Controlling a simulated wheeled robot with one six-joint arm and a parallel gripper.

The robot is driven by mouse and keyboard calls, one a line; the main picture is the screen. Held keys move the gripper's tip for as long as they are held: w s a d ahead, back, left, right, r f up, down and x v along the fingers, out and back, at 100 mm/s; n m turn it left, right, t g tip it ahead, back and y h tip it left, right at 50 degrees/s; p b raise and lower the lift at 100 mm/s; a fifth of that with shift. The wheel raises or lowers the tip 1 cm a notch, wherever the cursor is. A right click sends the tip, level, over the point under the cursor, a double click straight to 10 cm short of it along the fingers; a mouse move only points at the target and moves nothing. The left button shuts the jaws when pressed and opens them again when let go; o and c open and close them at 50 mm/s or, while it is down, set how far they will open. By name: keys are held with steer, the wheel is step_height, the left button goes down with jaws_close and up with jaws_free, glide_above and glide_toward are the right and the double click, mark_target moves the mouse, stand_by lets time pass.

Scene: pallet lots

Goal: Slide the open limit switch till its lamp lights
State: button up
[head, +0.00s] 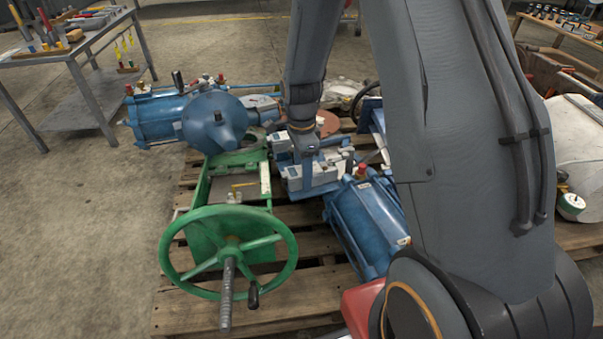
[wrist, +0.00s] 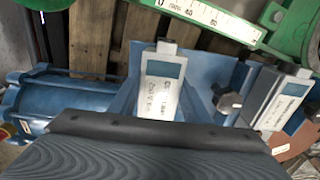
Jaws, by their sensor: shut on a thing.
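Two pale grey limit switch boxes with blue and white labels sit on a blue bracket (wrist: 125,103). One switch box (wrist: 161,84) is in the middle of the wrist view, straight before my gripper. The other switch box (wrist: 281,99) is at the right, tilted in the picture. The label lettering is too small to read surely. A dark knob (wrist: 229,101) stands between them. In the head view, my gripper (head: 304,150) is down among the boxes, shut on what seems to be a limit switch. Its fingertips are hidden. I see no lit lamp.
A green handwheel (head: 175,262) and green gear housing stand at the front left. Blue cylinders lie at the back left (head: 160,115) and right (head: 368,222). All rest on a wooden pallet (head: 300,300). A white scale (wrist: 215,18) runs behind the boxes in the wrist view.

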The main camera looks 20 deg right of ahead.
steer(key=shift+w+r+p, duration=0.15)
steer(key=shift+w+p, duration=0.1)
steer(key=shift+p, duration=0.55)
steer(key=shift+w, duration=0.25)
steer(key=o, duration=1.5)
steer(key=shift+a, duration=0.1)
steer(key=shift+p, duration=0.3)
steer(key=shift+w+r+p, duration=0.15)
steer(key=shift+r+p, duration=0.65)
steer(key=shift+r, duration=1.1)
steer(key=shift+w+r+p, duration=0.15)
steer(key=shift+r+p, duration=0.6)
steer(key=shift+r, duration=1.1)
